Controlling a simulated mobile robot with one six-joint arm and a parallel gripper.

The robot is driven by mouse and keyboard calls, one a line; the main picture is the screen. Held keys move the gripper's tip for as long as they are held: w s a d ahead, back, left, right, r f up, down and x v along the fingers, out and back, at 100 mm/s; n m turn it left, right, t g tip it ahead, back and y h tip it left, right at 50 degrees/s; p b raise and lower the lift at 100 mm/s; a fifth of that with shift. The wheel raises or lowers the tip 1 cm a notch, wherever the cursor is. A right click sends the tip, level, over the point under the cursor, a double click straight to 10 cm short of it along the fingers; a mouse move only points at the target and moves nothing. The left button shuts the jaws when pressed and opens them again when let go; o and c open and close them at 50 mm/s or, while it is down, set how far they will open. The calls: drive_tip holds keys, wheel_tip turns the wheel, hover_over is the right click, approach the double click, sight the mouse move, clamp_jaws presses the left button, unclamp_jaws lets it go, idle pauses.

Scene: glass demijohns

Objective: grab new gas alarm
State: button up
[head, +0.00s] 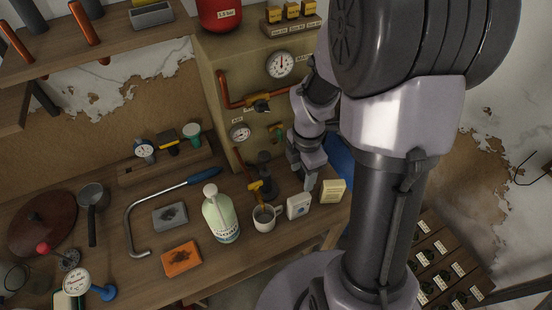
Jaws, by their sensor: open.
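Two small box-shaped units stand near the right end of the wooden bench. One is a white unit (298,207) with a small blue mark on its front. The other, just right of it, is a yellowed cream unit (332,191) with faint print. Either could be a gas alarm; the print is too small to read. My gripper (308,184) is open and points down just behind the two units, near the gap between them. It holds nothing that I can see. My arm hides part of the bench behind it.
A white mug (265,217) stands close left of the white unit, and a pale bottle (220,214) beyond it. A tan panel (235,85) with gauges and pipes rises behind. An orange sponge (182,259) and grey block (170,216) lie left. The bench edge is close in front.

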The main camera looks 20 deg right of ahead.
drive_tip(key=b, duration=0.3)
hover_over(300, 198)
drive_tip(key=f, duration=0.9)
drive_tip(key=shift+s+a+f, duration=0.1)
drive_tip(key=shift+s+f, duration=0.25)
drive_tip(key=f, duration=0.4)
drive_tip(key=w+f+b, duration=0.1)
drive_tip(key=f, duration=0.1)
drive_tip(key=shift+s+r, duration=0.1)
drive_tip(key=shift+r, duration=0.05)
clamp_jaws()
